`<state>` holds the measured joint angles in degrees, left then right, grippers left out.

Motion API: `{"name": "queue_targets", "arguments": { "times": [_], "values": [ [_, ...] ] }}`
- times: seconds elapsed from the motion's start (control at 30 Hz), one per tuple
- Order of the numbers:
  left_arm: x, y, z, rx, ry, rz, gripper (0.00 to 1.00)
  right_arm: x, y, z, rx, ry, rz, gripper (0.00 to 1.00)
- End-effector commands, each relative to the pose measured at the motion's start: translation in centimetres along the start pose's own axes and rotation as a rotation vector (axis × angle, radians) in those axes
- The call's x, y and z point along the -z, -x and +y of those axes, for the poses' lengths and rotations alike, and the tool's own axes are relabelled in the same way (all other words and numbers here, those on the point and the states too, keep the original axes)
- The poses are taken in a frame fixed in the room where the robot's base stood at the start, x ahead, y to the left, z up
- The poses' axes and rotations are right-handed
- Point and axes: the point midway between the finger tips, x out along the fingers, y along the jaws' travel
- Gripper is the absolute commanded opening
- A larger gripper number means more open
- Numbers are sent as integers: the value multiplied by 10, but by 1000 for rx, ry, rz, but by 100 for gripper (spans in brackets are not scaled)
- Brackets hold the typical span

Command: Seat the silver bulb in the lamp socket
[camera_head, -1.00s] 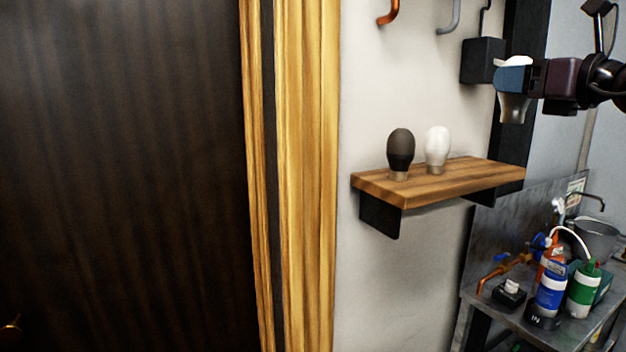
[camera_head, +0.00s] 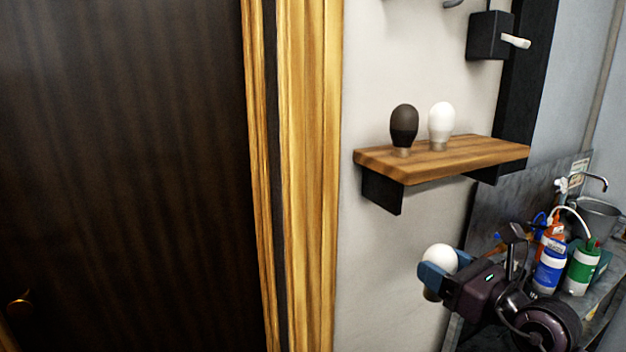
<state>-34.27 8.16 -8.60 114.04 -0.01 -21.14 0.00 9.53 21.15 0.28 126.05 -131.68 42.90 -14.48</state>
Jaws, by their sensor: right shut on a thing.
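My right gripper (camera_head: 436,276) is at the lower right, below the wall shelf. Its blue fingers are shut around a pale bulb (camera_head: 439,257). The bulb's rounded top shows above the fingers and its narrower, darker end (camera_head: 431,295) shows below them. I cannot tell for sure whether this bulb is silver or white. A black bulb (camera_head: 404,128) and a white bulb (camera_head: 441,124) stand upright on the shelf, above and apart from the gripper. I cannot pick out a lamp socket for certain. My left gripper is not in view.
The wooden shelf (camera_head: 480,153) juts from the wall. A black box (camera_head: 486,36) with a white lever-like part (camera_head: 516,41) is above it. A bench with a blue-banded bottle (camera_head: 549,269), a green bottle (camera_head: 582,266) and a metal bucket (camera_head: 598,216) is at right. A dark door (camera_head: 120,170) fills the left.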

Motion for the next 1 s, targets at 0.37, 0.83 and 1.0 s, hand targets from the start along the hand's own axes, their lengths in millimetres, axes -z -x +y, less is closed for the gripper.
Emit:
{"name": "queue_targets", "arguments": {
  "times": [0.37, 0.83, 1.0],
  "values": [
    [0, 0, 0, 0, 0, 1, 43, 93, 36, 34, 48, -3, 3, 33],
    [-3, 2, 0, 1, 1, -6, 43, 106, 44, 36, 61, 2, -4, 33],
    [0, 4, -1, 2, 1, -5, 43, 72, 25, 36, 40, 3, -10, 33]
  ]
}}
